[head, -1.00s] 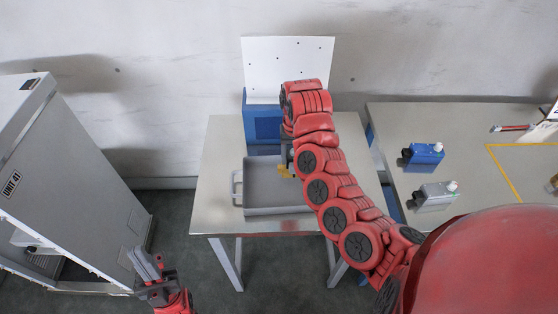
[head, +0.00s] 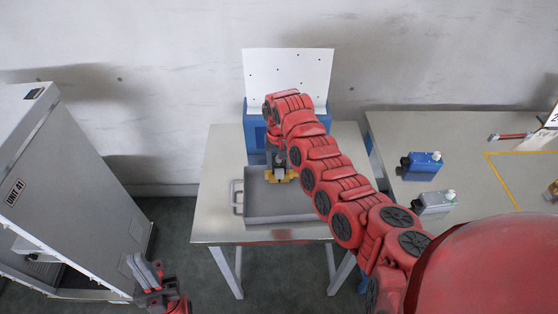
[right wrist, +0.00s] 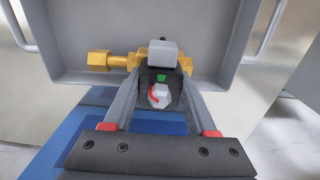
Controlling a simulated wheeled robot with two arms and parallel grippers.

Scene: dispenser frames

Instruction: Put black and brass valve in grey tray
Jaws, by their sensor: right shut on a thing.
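The black and brass valve is between the fingers of my right gripper (right wrist: 158,88). In the right wrist view its brass fitting (right wrist: 98,61) sticks out left, with a dark body and a pale knob between the fingers. In the head view the brass part (head: 284,177) shows below my right gripper (head: 277,163), over the back part of the grey tray (head: 262,217). I cannot tell how high it is above the tray floor. The tray's wall also shows in the right wrist view (right wrist: 225,28). My left gripper (head: 146,270) is low at the left, away from the tray; its finger gap is unclear.
The tray stands on a metal table (head: 222,165) with a blue unit (head: 256,128) and white panel (head: 288,75) behind. A blue device (head: 424,162) and a silver device (head: 434,202) stand on the right table. A grey cabinet (head: 70,180) is at the left.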

